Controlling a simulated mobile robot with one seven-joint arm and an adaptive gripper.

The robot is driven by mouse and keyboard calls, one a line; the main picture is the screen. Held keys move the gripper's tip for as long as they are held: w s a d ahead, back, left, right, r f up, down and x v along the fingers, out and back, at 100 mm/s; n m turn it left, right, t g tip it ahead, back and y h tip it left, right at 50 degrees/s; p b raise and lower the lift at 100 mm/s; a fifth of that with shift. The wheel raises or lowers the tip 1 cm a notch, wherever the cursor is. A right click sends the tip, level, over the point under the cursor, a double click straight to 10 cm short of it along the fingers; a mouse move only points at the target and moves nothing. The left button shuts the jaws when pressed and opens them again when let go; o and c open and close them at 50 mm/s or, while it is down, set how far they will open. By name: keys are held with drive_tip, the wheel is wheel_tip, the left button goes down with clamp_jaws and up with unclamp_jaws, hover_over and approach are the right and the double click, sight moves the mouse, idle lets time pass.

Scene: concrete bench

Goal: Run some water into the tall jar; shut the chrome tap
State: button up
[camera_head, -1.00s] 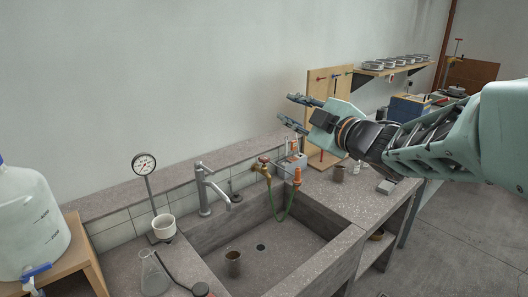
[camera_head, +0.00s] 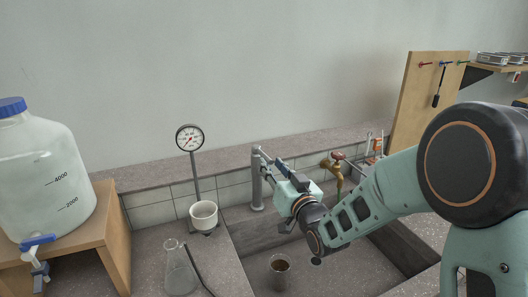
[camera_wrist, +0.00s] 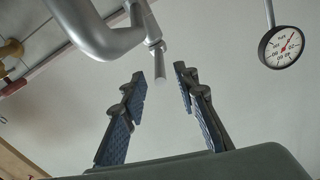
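The chrome tap (camera_head: 257,184) stands at the back left of the sink. Its thick curved silver body (camera_wrist: 98,38) fills the top left of the wrist view. Its thin lever (camera_wrist: 154,38) points down toward the gap between my fingertips. My gripper (camera_head: 268,162) is at the top of the tap, partly covering it in the head view. In the wrist view my gripper (camera_wrist: 160,82) is open with nothing between its pads. What looks like the tall jar (camera_head: 279,272) stands upright in the sink with a dark brownish inside. I see no water stream.
A brass tap (camera_head: 338,175) with a red handle is to the right. A gauge (camera_head: 189,138) on a stand, a white cup (camera_head: 203,214) and a glass flask (camera_head: 178,268) are left of the sink. A big plastic carboy (camera_head: 45,180) stands on a wooden stand (camera_head: 118,240).

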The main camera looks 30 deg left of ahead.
sight(259, 149)
drive_tip(key=p+x, duration=0.1)
drive_tip(key=x, duration=0.8)
drive_tip(key=shift+w+a, duration=0.1)
drive_tip(key=shift+a, duration=0.05)
clamp_jaws()
